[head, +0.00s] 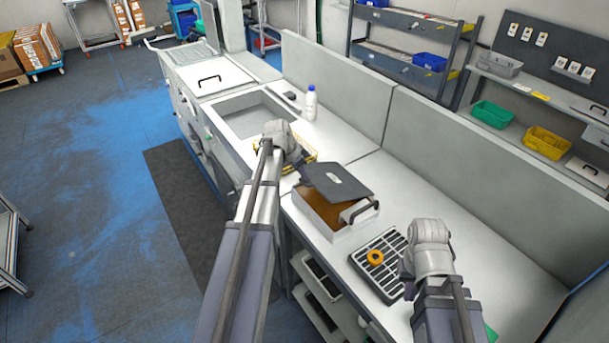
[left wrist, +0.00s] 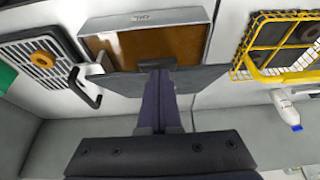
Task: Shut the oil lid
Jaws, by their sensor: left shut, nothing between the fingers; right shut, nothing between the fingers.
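The oil box (head: 318,212) is a light box with brown oil inside, on the counter. Its dark grey lid (head: 342,180) is tilted up and partly open, with brown showing beneath it. A black handle (head: 360,210) is on the box's right side. My left gripper (head: 304,174) is at the lid's left edge. In the left wrist view, its shut fingers (left wrist: 157,68) overlap the lid (left wrist: 118,84), with the oil box (left wrist: 135,20) behind; contact is unclear. My right gripper (head: 408,266) is low over the counter, right of the box, its fingers mostly hidden by my wrist.
A black grate (head: 378,280) with an orange ring (head: 375,257) lies right of the box. A yellow wire basket (left wrist: 265,62) is on the box's other side. A white bottle (head: 310,104) stands farther back by the sink (head: 246,116). A wall panel (head: 470,150) runs behind the counter.

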